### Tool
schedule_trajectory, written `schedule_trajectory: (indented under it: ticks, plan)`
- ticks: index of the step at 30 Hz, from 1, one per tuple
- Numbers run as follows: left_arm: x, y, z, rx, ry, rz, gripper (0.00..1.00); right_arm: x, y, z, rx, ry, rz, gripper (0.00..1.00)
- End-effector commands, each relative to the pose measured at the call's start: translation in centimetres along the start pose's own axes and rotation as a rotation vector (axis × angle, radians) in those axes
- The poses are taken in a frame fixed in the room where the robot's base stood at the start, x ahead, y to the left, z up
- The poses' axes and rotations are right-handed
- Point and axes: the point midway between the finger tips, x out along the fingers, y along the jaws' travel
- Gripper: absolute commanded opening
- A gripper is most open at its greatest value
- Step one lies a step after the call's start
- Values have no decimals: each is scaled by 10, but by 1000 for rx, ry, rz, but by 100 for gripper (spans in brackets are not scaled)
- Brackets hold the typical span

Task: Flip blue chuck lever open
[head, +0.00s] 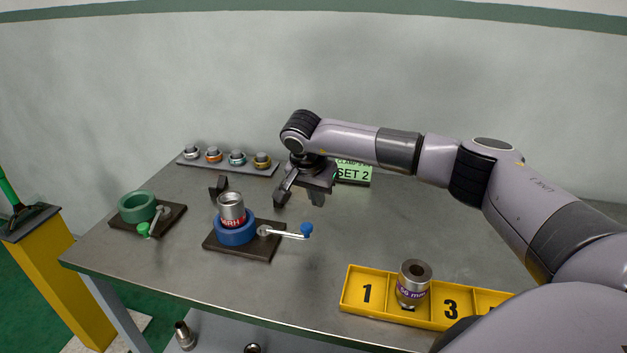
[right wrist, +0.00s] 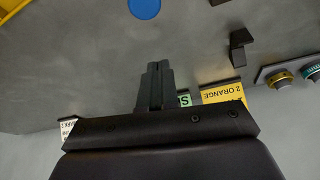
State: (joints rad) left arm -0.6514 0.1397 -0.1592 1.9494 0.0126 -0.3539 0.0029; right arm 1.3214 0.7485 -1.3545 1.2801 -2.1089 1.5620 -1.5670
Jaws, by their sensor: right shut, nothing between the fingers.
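The blue chuck (head: 236,236) sits on a dark base plate on the table, with a metal cylinder (head: 231,204) with a red label band upright in it. Its lever (head: 285,234) points right and ends in a blue ball knob (head: 306,231). The knob also shows at the top edge of the right wrist view (right wrist: 145,7). My right gripper (head: 281,196) is behind the lever, above the table and apart from it. Its fingers (right wrist: 156,74) are together with nothing between them. My left gripper is not in view.
A green chuck (head: 137,207) with a green-knobbed lever stands at the left. A yellow numbered tray (head: 367,291) holding a metal cylinder (head: 413,283) is at the front right. A dark upright block (head: 218,188), a fittings rack (head: 228,166) and a green sign (head: 353,172) stand behind.

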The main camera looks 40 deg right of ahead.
Motion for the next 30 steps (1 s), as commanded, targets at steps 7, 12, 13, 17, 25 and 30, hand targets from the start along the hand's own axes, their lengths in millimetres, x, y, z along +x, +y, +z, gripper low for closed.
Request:
schedule_trajectory:
  ticks: [7, 12, 13, 17, 25, 30]
  plan:
    - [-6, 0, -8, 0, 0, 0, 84, 4, 0, 27, -6, -1, -1, 0]
    - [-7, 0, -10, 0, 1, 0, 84, 2, 0, 38, -4, 0, -1, 0]
    - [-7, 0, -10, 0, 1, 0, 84, 2, 0, 39, -3, 0, -1, 0]
    - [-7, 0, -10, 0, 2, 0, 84, 2, 0, 40, -1, 0, -1, 0]
    - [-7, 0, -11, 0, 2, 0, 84, 2, 0, 40, -1, 0, 0, 0]
    - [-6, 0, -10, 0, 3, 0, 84, 2, 0, 39, 8, 0, 3, 0]
